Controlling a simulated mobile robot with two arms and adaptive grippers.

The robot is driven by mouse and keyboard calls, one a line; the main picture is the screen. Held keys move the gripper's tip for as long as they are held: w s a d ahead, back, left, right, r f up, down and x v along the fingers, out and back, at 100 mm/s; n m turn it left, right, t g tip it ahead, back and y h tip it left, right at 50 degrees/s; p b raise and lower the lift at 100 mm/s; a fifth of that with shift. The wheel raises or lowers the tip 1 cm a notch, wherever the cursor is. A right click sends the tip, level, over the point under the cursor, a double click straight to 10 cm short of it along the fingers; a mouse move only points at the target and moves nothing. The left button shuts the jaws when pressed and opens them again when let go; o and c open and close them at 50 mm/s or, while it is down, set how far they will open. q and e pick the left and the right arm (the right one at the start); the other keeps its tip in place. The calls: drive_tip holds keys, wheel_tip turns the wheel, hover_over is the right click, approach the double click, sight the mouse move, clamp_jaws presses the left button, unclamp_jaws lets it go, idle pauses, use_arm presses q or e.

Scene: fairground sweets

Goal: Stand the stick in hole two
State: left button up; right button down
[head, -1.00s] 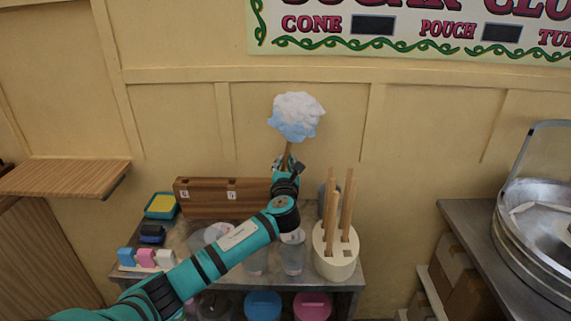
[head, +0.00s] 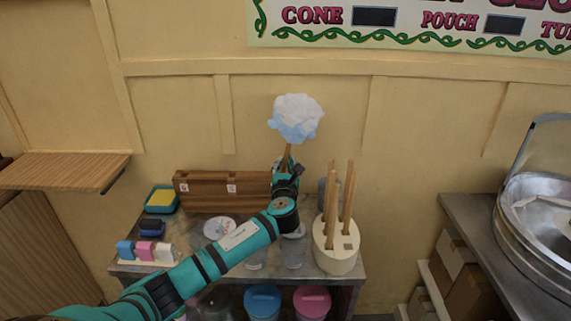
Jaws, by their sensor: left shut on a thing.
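A stick (head: 288,155) stands roughly upright with a ball of white and pale blue candy floss (head: 296,118) on its top. My left gripper (head: 286,170) is shut on the stick's lower part, below the floss. A brown wooden rack (head: 220,190) with small white number labels on its front lies at the back of the metal table, left of and behind the gripper. My gripper and arm cover the rack's right end. Its holes cannot be made out, and the stick's lower end is hidden. My right gripper is not in view.
A cream round holder (head: 335,258) with several bare wooden sticks stands right of my arm. Clear cups (head: 293,252) stand beneath the arm. A steel pan (head: 540,220) is at far right.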

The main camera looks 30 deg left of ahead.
use_arm(q)
drive_tip(key=shift+d+f, duration=0.1)
drive_tip(key=shift+f, duration=0.3)
drive_tip(key=o, duration=0.8)
drive_tip(key=shift+o, duration=0.2)
